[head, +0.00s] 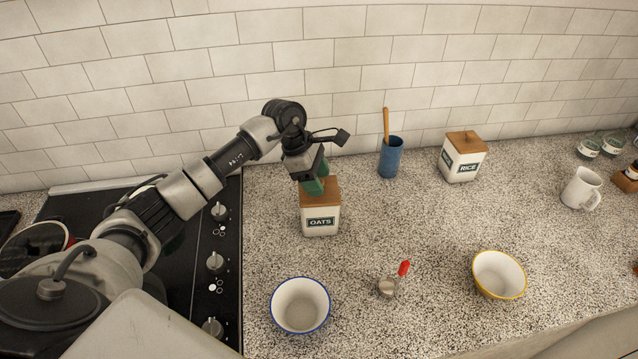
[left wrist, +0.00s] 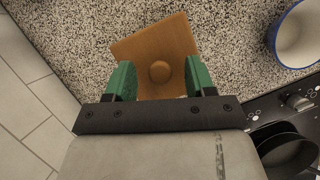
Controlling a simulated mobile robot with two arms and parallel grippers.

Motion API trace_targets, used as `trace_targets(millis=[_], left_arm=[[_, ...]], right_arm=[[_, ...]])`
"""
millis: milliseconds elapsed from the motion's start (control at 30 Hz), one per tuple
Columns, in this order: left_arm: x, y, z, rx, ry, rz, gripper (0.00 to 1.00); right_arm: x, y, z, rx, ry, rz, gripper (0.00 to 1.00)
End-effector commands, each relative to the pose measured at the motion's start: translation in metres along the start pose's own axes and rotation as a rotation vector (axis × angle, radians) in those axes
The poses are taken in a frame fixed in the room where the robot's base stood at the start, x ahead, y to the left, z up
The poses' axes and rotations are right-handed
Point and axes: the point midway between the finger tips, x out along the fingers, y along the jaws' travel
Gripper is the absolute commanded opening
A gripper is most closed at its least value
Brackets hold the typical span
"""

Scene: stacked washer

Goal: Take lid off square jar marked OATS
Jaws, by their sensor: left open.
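The square white jar marked OATS (head: 320,222) stands upright on the speckled counter, right of the stove. Its brown wooden lid (head: 323,196) is on top, and in the left wrist view the lid (left wrist: 150,50) shows a round knob (left wrist: 160,71) in its middle. My left gripper (head: 316,187) is over the lid, pointing down. In the left wrist view its green fingers (left wrist: 160,82) are open, one on each side of the knob, with gaps between them and it. In the head view the fingers hide the knob. My right gripper is not in view.
A white RICE jar (head: 463,163) and a blue cup with a wooden handle (head: 390,158) stand near the tiled wall. A blue-rimmed bowl (head: 300,306), a red-handled utensil (head: 393,281), a yellow-rimmed bowl (head: 499,274) and a white mug (head: 581,188) are on the counter. The black stove (head: 212,265) lies left.

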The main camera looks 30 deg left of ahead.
Motion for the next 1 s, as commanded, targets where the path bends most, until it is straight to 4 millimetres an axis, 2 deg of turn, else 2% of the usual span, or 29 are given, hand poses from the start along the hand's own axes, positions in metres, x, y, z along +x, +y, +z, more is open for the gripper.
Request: trace_targets(millis=[267, 600, 1000], left_arm=[[0.0033, 0.0004, -0.0005, 0.0, 0.0, 0.002, 0.53], [0.0029, 0.0003, -0.0003, 0.0, 0.0, 0.002, 0.01], [-0.0005, 0.0007, 0.0011, 0.001, 0.0, 0.003, 0.01]], right_arm=[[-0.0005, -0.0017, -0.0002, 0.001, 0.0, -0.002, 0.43], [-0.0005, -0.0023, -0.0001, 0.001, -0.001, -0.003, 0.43], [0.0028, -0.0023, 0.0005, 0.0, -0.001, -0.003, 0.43]])
